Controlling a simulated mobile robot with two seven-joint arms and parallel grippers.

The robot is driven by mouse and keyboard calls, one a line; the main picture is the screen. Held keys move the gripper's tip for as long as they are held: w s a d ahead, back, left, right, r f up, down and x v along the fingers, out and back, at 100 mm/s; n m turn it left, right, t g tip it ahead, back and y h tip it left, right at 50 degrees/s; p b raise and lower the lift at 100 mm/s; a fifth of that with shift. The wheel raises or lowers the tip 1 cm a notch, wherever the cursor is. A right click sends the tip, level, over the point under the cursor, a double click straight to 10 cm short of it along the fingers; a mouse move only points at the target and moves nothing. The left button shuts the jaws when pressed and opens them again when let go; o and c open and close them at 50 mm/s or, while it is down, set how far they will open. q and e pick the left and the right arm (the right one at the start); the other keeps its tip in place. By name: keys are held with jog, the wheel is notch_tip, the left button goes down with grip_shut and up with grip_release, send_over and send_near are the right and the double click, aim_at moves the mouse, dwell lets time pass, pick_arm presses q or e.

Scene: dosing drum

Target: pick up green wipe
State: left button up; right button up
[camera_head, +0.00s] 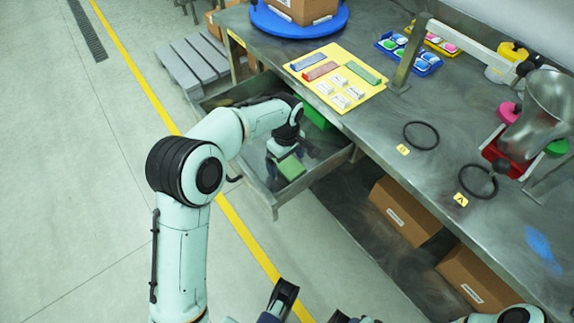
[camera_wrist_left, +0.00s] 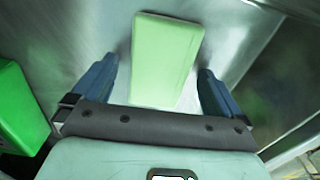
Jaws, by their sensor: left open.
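The green wipe (camera_head: 291,167) is a flat, pale green rectangle in the open metal drawer under the workbench. In the left wrist view the wipe (camera_wrist_left: 165,62) lies between and just ahead of the two blue fingers. My left gripper (camera_head: 285,148) reaches down into the drawer over the wipe's far end. In the left wrist view the left gripper (camera_wrist_left: 157,68) is open, with a gap on each side of the wipe. Dark parts that look like my right gripper (camera_head: 283,297) show at the bottom edge, cut off by the frame.
A brighter green box (camera_wrist_left: 18,108) sits beside the wipe. The drawer's front wall (camera_head: 315,172) and sides enclose the gripper. The workbench (camera_head: 380,135) overhangs the drawer's right, with a yellow board (camera_head: 357,99) on top. Cardboard boxes (camera_head: 404,210) stand on the shelf below.

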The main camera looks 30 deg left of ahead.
aim_at(287, 163)
pick_arm(q)
jog(key=c, duration=1.1)
jog(key=shift+r+p, duration=2.65)
jog(key=shift+r, duration=7.35)
pick_arm(e)
jog(key=s+a+r+g, duration=0.2)
jog(key=s+r, duration=0.3)
jog(key=s, duration=0.1)
jog(key=shift+a+r+y, duration=0.25)
jog(key=shift+r+y, duration=0.15)
